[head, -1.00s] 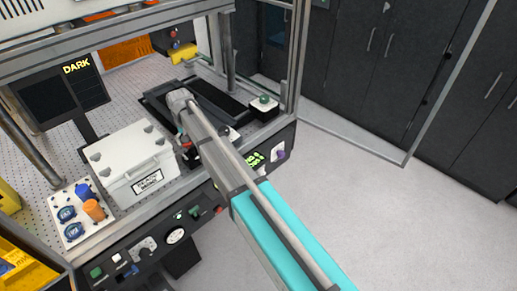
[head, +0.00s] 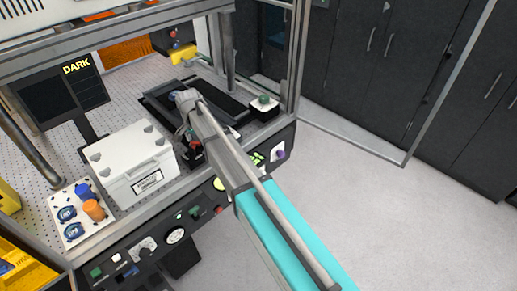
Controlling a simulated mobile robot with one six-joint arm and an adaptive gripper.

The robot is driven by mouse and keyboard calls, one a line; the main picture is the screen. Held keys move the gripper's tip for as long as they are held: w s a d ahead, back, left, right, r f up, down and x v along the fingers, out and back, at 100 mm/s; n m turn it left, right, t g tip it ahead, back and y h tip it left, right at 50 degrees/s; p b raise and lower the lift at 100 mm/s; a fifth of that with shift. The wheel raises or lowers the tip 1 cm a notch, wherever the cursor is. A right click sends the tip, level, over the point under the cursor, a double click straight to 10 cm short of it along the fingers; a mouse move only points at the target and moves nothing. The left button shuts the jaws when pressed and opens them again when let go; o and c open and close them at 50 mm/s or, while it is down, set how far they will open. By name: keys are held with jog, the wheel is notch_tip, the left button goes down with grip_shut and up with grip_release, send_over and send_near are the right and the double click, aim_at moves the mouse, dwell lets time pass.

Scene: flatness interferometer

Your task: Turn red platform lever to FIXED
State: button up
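My arm reaches from the lower right to the front right part of the bench. Its wrist end is above the front edge, by a dark rectangular platform frame (head: 235,107). A small dark part with a bit of red (head: 192,150) shows just below the wrist, right of the white case. I cannot tell whether it is the red lever or part of my gripper. My gripper's fingers are hidden or too small to make out. No FIXED label is legible.
A white case (head: 128,160) stands left of my wrist. A white tray (head: 73,234) with blue and orange items lies farther left. A green-button box (head: 264,103) sits at the right corner. Frame posts and a front control panel (head: 150,243) surround the area.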

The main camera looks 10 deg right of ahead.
jog(key=shift+s+d+m, duration=0.2)
jog(key=shift+d+m, duration=0.05)
jog(key=shift+m, duration=0.45)
jog(key=shift+r+p, duration=0.35)
jog(key=shift+p, duration=0.05)
notch_tip(320, 180, up, 13)
jog(key=p, duration=1.3)
jog(key=s+d+f+n+b, duration=0.2)
jog(key=s+d, duration=0.4)
jog(key=d, duration=0.4)
jog(key=s+d+f+n+b, duration=0.2)
jog(key=s+d+f+b, duration=0.3)
jog(key=d, duration=0.6)
jog(key=shift+s+f+b, duration=0.25)
jog(key=shift+s+b, duration=0.05)
jog(key=shift+s, duration=0.75)
jog(key=shift+a, duration=0.1)
notch_tip(320, 180, up, 8)
jog(key=m+p, duration=0.2)
jog(key=p, duration=0.6)
send_over(197, 142)
jog(key=shift+f, duration=0.2)
